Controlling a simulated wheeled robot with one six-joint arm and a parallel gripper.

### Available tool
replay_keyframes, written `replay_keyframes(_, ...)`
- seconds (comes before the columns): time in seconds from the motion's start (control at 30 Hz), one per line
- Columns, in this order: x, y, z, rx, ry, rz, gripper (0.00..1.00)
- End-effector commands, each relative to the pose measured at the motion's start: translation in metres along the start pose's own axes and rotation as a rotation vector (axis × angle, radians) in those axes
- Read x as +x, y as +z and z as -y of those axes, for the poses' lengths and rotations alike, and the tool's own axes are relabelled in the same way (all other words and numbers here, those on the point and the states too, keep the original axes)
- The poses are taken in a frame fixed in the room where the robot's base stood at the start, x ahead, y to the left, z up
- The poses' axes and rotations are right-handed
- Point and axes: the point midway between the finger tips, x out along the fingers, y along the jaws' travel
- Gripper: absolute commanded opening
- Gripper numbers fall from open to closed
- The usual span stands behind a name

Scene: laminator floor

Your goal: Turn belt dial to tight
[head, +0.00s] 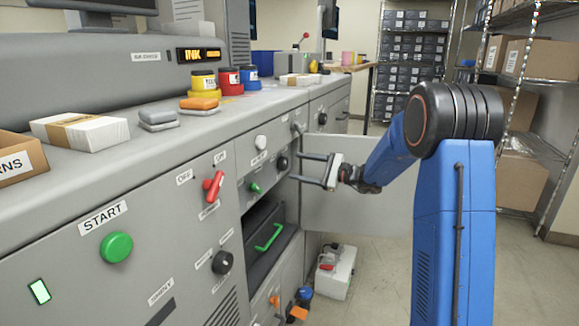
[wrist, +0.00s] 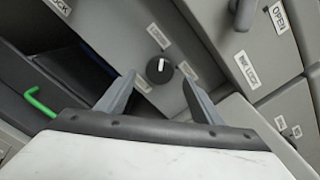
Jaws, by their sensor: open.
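A black round dial (head: 282,163) with a white pointer mark sits on the grey machine's front panel. In the wrist view the dial (wrist: 158,70) shows ahead of and between my fingertips, with a small label on either side, too blurred to read. I take it for the belt dial. My gripper (head: 299,167) is open and empty, its two fingers pointing at the panel near the dial. In the wrist view my gripper (wrist: 161,82) has one finger on each side of the dial; contact cannot be told.
A second black dial (head: 222,262), a red lever (head: 213,186) and a green START button (head: 116,247) are on nearer panels. A dark drawer with a green handle (head: 268,237) sits below. An open grey door (head: 370,205) stands beneath my arm. A white box (head: 336,272) is on the floor.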

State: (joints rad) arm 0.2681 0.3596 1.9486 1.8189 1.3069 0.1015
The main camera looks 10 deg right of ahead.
Motion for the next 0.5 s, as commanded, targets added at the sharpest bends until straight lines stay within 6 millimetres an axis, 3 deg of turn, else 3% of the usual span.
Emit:
replay_keyframes(0.2,0.032,0.0,-0.001,0.001,0.001,0.001,0.6)
replay_keyframes(0.5,0.047,0.0,0.0,0.001,0.0,0.0,0.6)
